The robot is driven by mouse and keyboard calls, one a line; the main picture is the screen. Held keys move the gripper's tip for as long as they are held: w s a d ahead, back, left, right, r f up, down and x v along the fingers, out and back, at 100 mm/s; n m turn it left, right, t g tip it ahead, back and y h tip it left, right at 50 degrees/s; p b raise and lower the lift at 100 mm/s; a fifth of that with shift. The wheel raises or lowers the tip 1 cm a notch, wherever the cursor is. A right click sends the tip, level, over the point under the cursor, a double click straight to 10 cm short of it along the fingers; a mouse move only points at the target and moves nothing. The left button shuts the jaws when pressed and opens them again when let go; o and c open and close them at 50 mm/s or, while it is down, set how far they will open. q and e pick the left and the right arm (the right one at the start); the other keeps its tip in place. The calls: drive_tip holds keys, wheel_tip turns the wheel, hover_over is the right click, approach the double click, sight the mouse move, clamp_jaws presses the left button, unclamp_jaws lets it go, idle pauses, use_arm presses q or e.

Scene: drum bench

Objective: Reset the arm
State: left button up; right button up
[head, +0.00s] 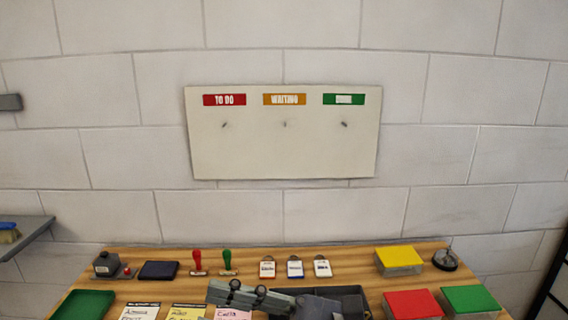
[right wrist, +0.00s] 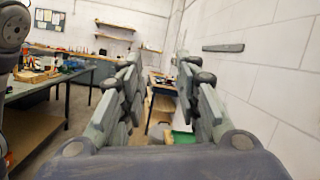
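My right gripper (head: 232,294) is at the front middle of the bench in the head view, pointing left, over or in front of the cards. In the right wrist view my right gripper (right wrist: 158,72) has its two fingers wide apart, with nothing between them. Its fingers point along the room, with the white block wall close on the right.
The wooden bench (head: 150,256) holds a green tray (head: 82,304), cards, stamps, tags, a yellow-lidded box (head: 399,260), red (head: 412,303) and green (head: 470,299) boxes and a bell (head: 445,260). A board (head: 283,150) hangs above. A dark tray (head: 352,294) is partly hidden.

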drive_tip(key=w+d+m+t+h, duration=0.4)
drive_tip(key=w+d+m+t, duration=0.15)
drive_tip(key=m+t, duration=0.6)
drive_tip(key=w+d+m+t+h, duration=0.45)
drive_tip(key=d+m+t, duration=0.3)
drive_tip(key=m, duration=0.75)
drive_tip(key=w+d+f+m+g+h, duration=0.1)
drive_tip(key=d+f+m+h, duration=0.5)
drive_tip(key=f+m, duration=0.3)
drive_tip(key=w+d+f+m+g+h, duration=0.1)
drive_tip(key=d+f+m+g+h, duration=0.1)
drive_tip(key=d+f+m+h, duration=0.45)
drive_tip(key=s+d+f+m+g+h, duration=0.1)
drive_tip(key=s+f+m+g, duration=0.2)
drive_tip(key=s+f+m, duration=0.35)
drive_tip(key=s+d+f+m+g, duration=0.2)
drive_tip(key=s+f+m+g, duration=0.15)
drive_tip(key=f, duration=0.55)
drive_tip(key=s+f+m+g, duration=0.3)
drive_tip(key=s+f+g, duration=0.4)
drive_tip(key=s, duration=0.6)
wheel_tip(320, 180, down, 28)
drive_tip(key=s, duration=0.2)
drive_tip(key=s+d+f+g, duration=0.2)
drive_tip(key=s+f, duration=1.3)
drive_tip(key=s, duration=0.2)
drive_tip(key=shift+d+f, duration=0.15)
drive_tip(key=shift+f, duration=0.05)
